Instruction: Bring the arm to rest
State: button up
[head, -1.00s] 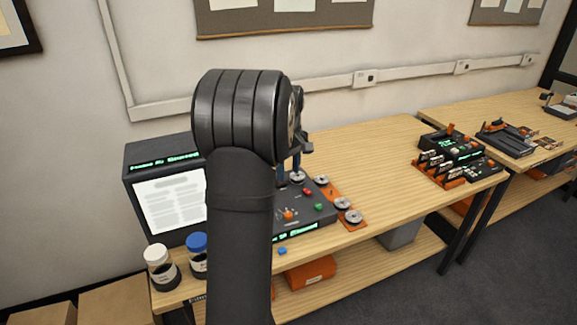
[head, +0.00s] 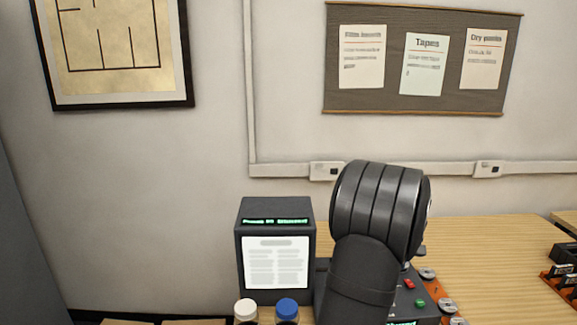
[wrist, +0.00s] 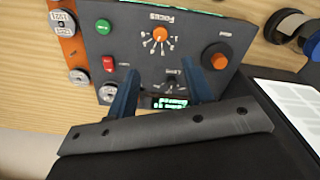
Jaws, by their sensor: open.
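My arm rises at the lower right of the head view, and its black wrist hides most of my gripper there. In the wrist view my gripper (wrist: 155,80) has its two blue fingers apart with nothing between them. The fingers are over the dark control panel (wrist: 130,38), which has an orange knob (wrist: 214,59), a red button (wrist: 107,63) and a green button (wrist: 103,26). I cannot tell the exact gap between fingers and panel. In the head view the panel is partly hidden behind my arm.
A dark reader with a lit screen (head: 276,262) stands left of my arm. A white-capped jar (head: 246,310) and a blue-capped jar (head: 287,308) stand in front of it. Metal reels (head: 428,274) lie right of the panel.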

notch_tip(320, 180, down, 14)
jog(key=shift+r, duration=0.25)
jog(key=shift+r, duration=0.1)
notch_tip(320, 180, up, 17)
notch_tip(320, 180, down, 17)
jog(key=shift+f, duration=0.1)
jog(key=n, duration=0.6)
notch_tip(320, 180, up, 14)
dwell(1.0)
dwell(1.4)
